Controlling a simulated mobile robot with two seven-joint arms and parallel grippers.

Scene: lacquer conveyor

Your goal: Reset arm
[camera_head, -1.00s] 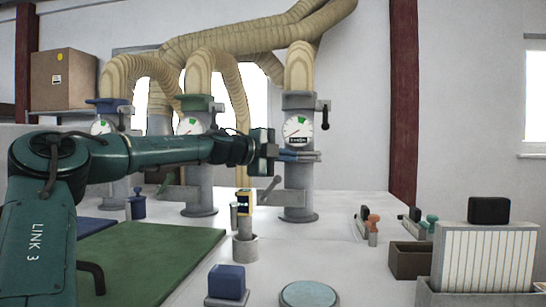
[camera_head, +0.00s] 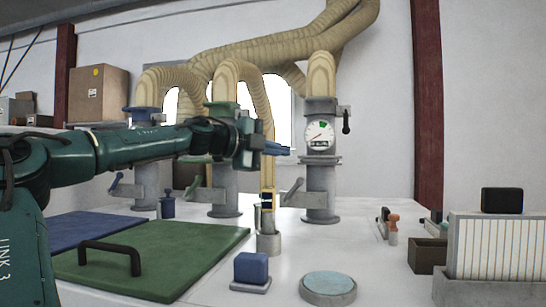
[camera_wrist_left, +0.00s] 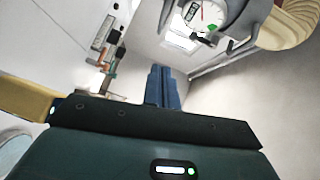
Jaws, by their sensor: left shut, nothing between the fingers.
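My left gripper (camera_head: 285,151) reaches in from the left in the head view, above the white table and just left of the right-hand pipe column (camera_head: 320,185). Its blue fingers are together and empty, apart from the column in the picture. The fingers also show together in the left wrist view (camera_wrist_left: 163,88), with nothing between them. My right gripper is in neither view.
A yellow-edged device stands in a grey holder (camera_head: 268,243) below the gripper. A green board (camera_head: 160,255) with a dark handle lies left. A blue block (camera_head: 251,267) and a round pad (camera_head: 328,287) are in front. A grey rack (camera_head: 490,290) stands right.

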